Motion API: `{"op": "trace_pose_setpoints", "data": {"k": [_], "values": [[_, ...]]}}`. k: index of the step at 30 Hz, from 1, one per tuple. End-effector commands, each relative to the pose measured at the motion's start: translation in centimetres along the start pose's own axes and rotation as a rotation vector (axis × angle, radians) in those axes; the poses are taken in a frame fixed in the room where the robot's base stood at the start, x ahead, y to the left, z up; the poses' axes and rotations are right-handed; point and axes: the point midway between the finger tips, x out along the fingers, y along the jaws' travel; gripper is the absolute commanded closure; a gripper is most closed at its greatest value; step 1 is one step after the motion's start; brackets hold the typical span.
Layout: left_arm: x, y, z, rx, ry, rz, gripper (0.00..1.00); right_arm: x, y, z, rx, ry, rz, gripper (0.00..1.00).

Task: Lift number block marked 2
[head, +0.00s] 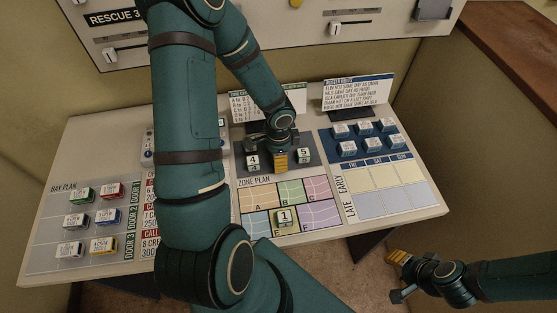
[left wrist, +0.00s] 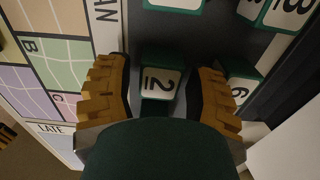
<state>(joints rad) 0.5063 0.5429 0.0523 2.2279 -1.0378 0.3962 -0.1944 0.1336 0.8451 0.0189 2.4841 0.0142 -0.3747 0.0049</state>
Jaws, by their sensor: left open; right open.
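The number block marked 2 (left wrist: 158,83) is green with a white face, and in the left wrist view it sits between the two yellow fingers of my left gripper (left wrist: 161,66). The fingers are open, with a gap visible on both sides of the block. In the head view my left gripper (head: 281,160) points down at the dark block tray (head: 312,167), between blocks 4 (head: 253,160) and 5 (head: 303,155), and hides block 2. My right gripper (head: 399,276) is open and empty, off the console's front right edge.
Block 1 (head: 285,217) lies on the zone plan (head: 259,199). Block 6 (left wrist: 238,90) is close beside my left gripper's finger. Crew blocks (head: 70,249) lie on the bay plan at left; more blue blocks (head: 347,147) stand at right. Two rule cards (head: 357,94) stand behind.

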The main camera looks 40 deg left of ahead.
Motion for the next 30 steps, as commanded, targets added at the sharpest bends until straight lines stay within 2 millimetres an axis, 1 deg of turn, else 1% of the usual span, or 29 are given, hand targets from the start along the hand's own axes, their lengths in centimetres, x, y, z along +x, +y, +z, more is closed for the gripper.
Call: {"op": "trace_pose_setpoints", "data": {"k": [1,3,10,11,12,15,26,29,30], "values": [[0.7,0.0,0.0,0.000,-0.001,0.001,0.45,0.3,0.1,0.0,0.000,0.000,0.001,0.53],[1.0,0.0,0.0,0.000,0.000,0.000,0.45,0.4,0.1,0.0,0.000,0.000,0.001,0.53],[1.0,0.0,0.0,0.000,0.001,-0.001,0.45,0.3,0.1,0.0,0.000,0.001,0.001,0.53],[1.0,0.0,0.0,0.000,0.001,-0.001,0.43,0.3,0.1,0.0,0.000,0.001,0.001,0.53],[1.0,0.0,0.0,-0.001,0.001,-0.001,0.57,0.3,0.1,0.0,0.000,0.000,0.001,0.53],[1.0,0.0,0.0,-0.001,0.000,-0.001,0.90,0.3,0.1,0.0,-0.001,0.000,0.001,0.53],[0.9,0.0,0.0,-0.001,0.000,-0.001,0.90,0.3,0.1,0.0,-0.001,0.000,0.000,0.53],[0.1,-0.1,0.0,-0.004,0.001,-0.002,0.91,-0.1,0.0,0.0,0.000,0.000,0.000,0.53],[-0.5,-0.1,0.0,-0.002,0.001,-0.003,0.91,-0.3,-0.1,-0.1,-0.001,0.001,0.000,0.53]]}}
